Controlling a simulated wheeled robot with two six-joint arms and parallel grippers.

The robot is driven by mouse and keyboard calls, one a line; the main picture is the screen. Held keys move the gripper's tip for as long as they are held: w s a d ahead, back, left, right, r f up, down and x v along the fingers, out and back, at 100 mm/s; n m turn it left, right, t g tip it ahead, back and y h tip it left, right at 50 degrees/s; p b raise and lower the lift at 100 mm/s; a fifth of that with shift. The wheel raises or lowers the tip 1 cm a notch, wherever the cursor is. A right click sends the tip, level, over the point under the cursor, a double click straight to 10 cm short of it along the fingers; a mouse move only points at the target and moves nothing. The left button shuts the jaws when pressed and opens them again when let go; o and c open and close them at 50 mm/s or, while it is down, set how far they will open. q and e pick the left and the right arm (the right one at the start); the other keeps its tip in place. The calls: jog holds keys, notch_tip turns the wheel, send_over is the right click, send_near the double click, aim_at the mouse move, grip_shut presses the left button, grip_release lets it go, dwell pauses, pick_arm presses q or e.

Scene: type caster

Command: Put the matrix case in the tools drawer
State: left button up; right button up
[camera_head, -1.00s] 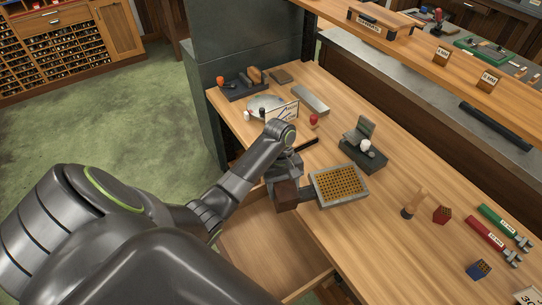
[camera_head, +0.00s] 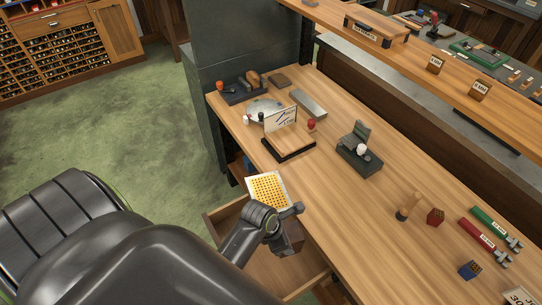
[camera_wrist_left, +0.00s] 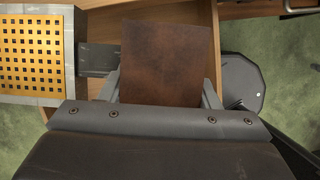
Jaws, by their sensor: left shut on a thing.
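The matrix case (camera_head: 268,186), a flat tray with an orange face full of holes and a pale metal rim, hangs over the far left part of the open wooden drawer (camera_head: 268,272). It also shows at the left edge of the left wrist view (camera_wrist_left: 35,50). A dark grey bar (camera_wrist_left: 97,58) runs from its side toward a brown block (camera_wrist_left: 165,62), which looks like its handle. My left gripper (camera_wrist_left: 160,88) is shut on this brown block, its fingers on either side. In the head view my wrist partly hides the block and the drawer. My right gripper is not in view.
The workbench (camera_head: 345,205) is clear beside the drawer. A wooden stand with a sign (camera_head: 280,122), a dark grey device (camera_head: 360,155), a wooden-handled tool (camera_head: 409,207) and a dark red block (camera_head: 435,216) stand on it. Green floor lies left.

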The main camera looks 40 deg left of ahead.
pick_arm(q)
jog(key=f+n+b, duration=0.1)
jog(key=f+b, duration=0.1)
jog(key=s+f+n+b, duration=0.1)
jog(key=f+b, duration=0.1)
jog(key=shift+s+d+f+t+y, duration=0.2)
jog(key=shift+t+y, duration=0.1)
jog(key=shift+t, duration=0.1)
jog(key=shift+w+f+n+b, duration=0.1)
jog(key=shift+f+n+b, duration=0.2)
jog(key=shift+f+b, duration=0.5)
send_over(280, 268)
notch_tip(280, 268, down, 6)
jog(key=shift+f, duration=1.95)
jog(key=shift+f+b, duration=0.1)
jog(key=shift+b, duration=0.2)
jog(key=o, duration=1.1)
jog(key=p+v, duration=0.1)
jog(key=v, duration=1.1)
jog(key=shift+s, duration=0.2)
